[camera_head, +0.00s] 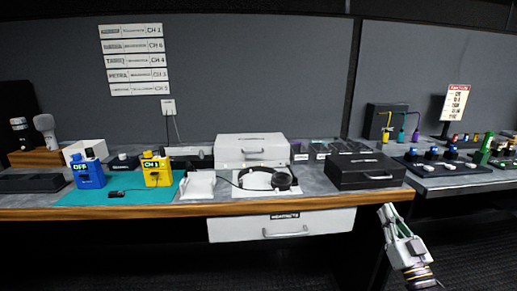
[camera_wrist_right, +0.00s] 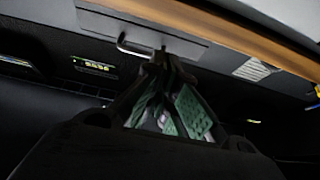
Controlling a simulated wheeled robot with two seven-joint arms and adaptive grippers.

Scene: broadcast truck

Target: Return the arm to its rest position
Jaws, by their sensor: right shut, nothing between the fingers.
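My right gripper (camera_head: 388,212) is in front of the desk's wooden edge, to the right of the white drawer (camera_head: 240,228) with a metal handle. Its fingers are together and empty, apart from the desk and its objects. In the right wrist view the gripper (camera_wrist_right: 163,58) appears dark, with its fingertips together and a drawer handle (camera_wrist_right: 150,50) behind them. Whether the fingertips touch that handle cannot be told from the wrist view alone; in the head view they are clear of the drawer. My left gripper is not in view.
The desk (camera_head: 340,201) holds a blue box (camera_head: 88,174), a yellow box (camera_head: 157,172), headphones (camera_head: 266,179), a white case (camera_head: 252,149) and a black case (camera_head: 366,171). A second counter (camera_head: 450,182) with coloured controls stands right. The floor in front looks clear.

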